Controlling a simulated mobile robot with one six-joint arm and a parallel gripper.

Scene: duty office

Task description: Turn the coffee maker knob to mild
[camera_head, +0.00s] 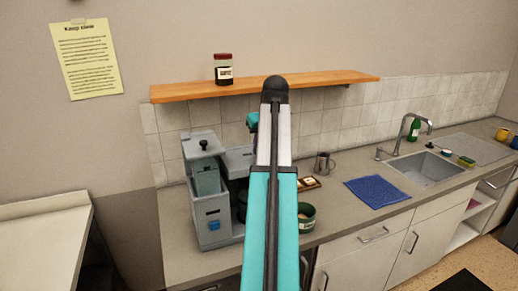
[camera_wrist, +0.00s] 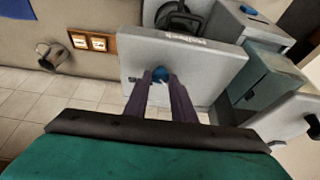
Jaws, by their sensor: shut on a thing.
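A small blue knob (camera_wrist: 160,87) sits on the panel. My gripper (camera_wrist: 160,76) has its two dark fingers on either side of the knob and is shut on it. The fingers cover much of the knob, and I cannot read its setting. The fingertips are hidden in the head view.
A shelf (camera_head: 300,83) with a jar (camera_head: 223,70) is above. A mug (camera_head: 324,164), a wooden board (camera_head: 309,183), a green-rimmed bowl (camera_head: 306,218) and a blue cloth (camera_head: 378,191) are to the right.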

